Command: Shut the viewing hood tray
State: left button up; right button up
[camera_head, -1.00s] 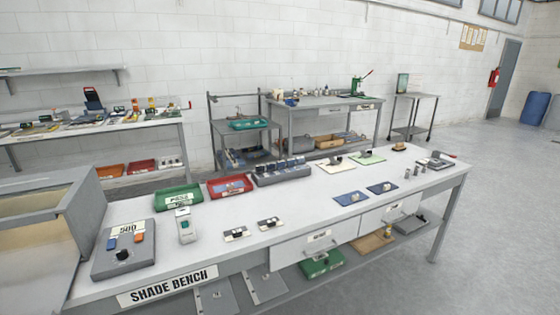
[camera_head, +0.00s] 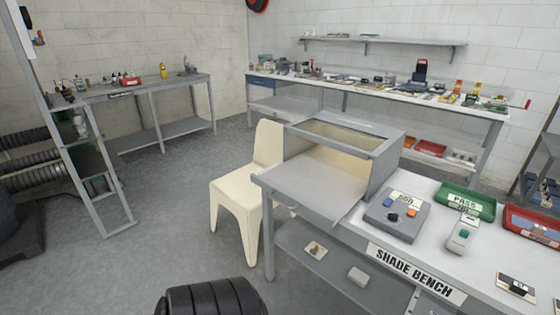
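The viewing hood (camera_head: 385,165) is a grey box with a glazed slanted top and a cream inside. It stands on the left end of the shade bench (camera_head: 455,225). Its front is open, facing the lower left. The grey flat tray (camera_head: 305,188) sticks out of that opening towards the bench's left end, so it stands open. How much of the tray lies inside the hood is hidden. Neither of my grippers shows in the view.
A cream chair (camera_head: 255,190) stands close behind the bench's left end.

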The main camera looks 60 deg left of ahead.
aim_at(324, 194)
jog(key=u, duration=2.05)
